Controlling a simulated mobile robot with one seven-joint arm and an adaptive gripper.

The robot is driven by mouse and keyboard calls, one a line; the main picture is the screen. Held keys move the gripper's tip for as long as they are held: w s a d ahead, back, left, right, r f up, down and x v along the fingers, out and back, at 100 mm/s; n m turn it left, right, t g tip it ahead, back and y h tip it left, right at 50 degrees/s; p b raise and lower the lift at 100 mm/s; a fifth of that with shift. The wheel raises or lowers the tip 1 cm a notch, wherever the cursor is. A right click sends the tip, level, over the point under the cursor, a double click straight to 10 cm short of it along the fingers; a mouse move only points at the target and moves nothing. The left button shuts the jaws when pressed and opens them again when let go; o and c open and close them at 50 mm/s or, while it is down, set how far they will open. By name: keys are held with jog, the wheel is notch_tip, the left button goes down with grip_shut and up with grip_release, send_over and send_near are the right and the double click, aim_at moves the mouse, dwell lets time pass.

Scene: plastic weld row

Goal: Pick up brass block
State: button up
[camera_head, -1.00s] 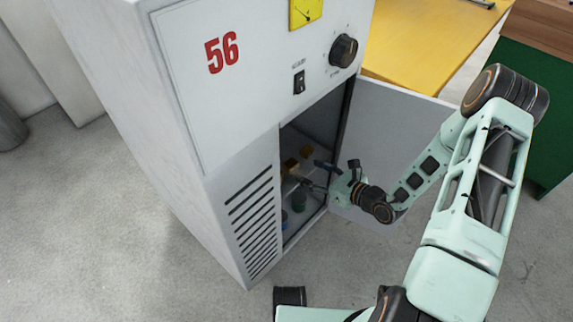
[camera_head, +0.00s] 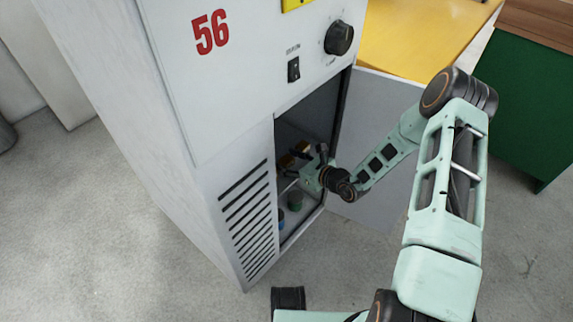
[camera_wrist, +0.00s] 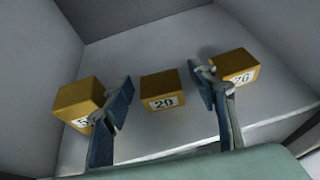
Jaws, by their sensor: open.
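Three brass-coloured blocks with number labels sit on a shelf inside the cabinet. In the wrist view the middle block (camera_wrist: 162,90), labelled 20, lies between and just beyond the fingers of my gripper (camera_wrist: 160,82). A left block (camera_wrist: 79,99), its label partly covered, is just outside the left finger. A right block (camera_wrist: 237,70), labelled 20, is partly behind the right finger. My gripper is open and holds nothing. In the head view my gripper (camera_head: 306,158) is inside the cabinet opening, and one brass-coloured block (camera_head: 286,162) shows beside it.
The cabinet (camera_head: 190,130), marked 56, has its door (camera_head: 375,120) open to the right, behind my arm. A green item (camera_head: 295,200) and a blue item (camera_head: 281,216) stand lower in the opening. The cabinet walls (camera_wrist: 125,18) enclose the shelf closely.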

jog(key=shift+w+r, duration=0.1)
grip_shut()
dwell(0.3)
